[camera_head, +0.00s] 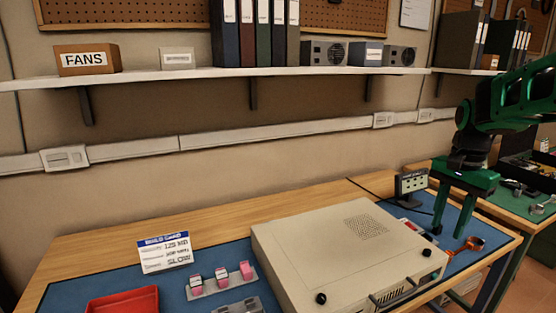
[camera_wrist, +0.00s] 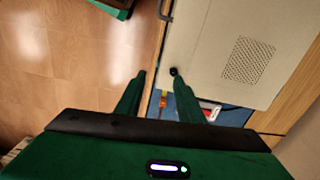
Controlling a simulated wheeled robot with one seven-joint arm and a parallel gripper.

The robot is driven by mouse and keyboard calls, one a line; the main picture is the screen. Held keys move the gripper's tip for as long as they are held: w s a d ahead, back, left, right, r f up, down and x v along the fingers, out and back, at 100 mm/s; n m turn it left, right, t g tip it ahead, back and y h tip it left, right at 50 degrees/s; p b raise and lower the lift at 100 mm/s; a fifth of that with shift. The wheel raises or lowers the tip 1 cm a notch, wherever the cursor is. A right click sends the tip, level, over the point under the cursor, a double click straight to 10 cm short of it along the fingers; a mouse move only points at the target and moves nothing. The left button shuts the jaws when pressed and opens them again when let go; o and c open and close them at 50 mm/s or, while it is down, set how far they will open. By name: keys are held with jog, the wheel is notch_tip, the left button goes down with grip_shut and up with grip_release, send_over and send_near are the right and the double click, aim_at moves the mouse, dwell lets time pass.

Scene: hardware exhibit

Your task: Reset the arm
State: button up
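My green gripper (camera_head: 450,222) hangs from my green arm at the right of the head view, fingers pointing down over the right part of the workbench. Its two fingers are spread apart with nothing visible between them. In the wrist view my gripper (camera_wrist: 158,95) also shows open, its fingers on either side of a gap. The beige computer case (camera_head: 335,245) lies flat on the blue mat, left of my gripper, and fills the upper right of the wrist view (camera_wrist: 205,55). An orange-red tool (camera_head: 468,245) lies on the mat near my fingertips; whether they touch it I cannot tell.
A build card (camera_head: 166,253), a red tray (camera_head: 122,300) and a holder with pink items (camera_head: 222,280) stand at the left. A small display (camera_head: 411,185) stands behind the case. A second table (camera_head: 520,195) with tools is at the right. A shelf (camera_head: 200,73) runs above.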

jog(key=s+a+f+n, duration=0.1)
jog(key=s+f+n, duration=0.2)
jog(key=s, duration=0.9)
jog(key=s+a+f+n, duration=0.2)
jog(key=s+f+n, duration=0.1)
jog(key=s, duration=0.9)
jog(key=shift+n, duration=0.3)
jog(key=shift+f, duration=0.15)
jog(key=shift+w+f, duration=0.2)
jog(key=shift+w, duration=0.35)
